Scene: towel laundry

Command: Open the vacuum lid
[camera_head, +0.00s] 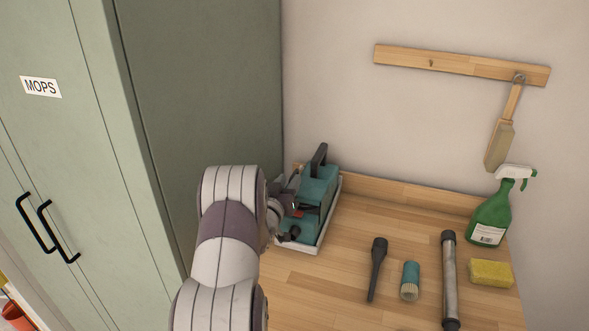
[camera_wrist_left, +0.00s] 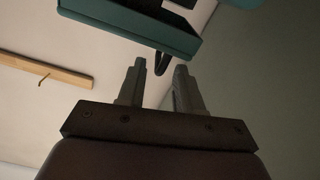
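The teal vacuum (camera_head: 318,190) sits on a white base at the back left of the wooden bench, with a black handle (camera_head: 319,158) on top. A small red part shows on its near side. My left gripper (camera_head: 297,207) is at the vacuum's left front side; its fingers are partly hidden by my wrist in the head view. In the left wrist view my two left fingers (camera_wrist_left: 158,82) stand apart with a gap and nothing clearly between them. A teal panel with a dark underside (camera_wrist_left: 135,28) shows beyond the fingertips. I cannot tell whether they touch it. My right gripper is not in view.
A black nozzle (camera_head: 377,268), a teal brush (camera_head: 410,280), a grey tube (camera_head: 450,280), a yellow sponge (camera_head: 491,272) and a green spray bottle (camera_head: 492,217) stand or lie to the right on the bench (camera_head: 335,290). A green cabinet (camera_head: 205,90) rises at the left.

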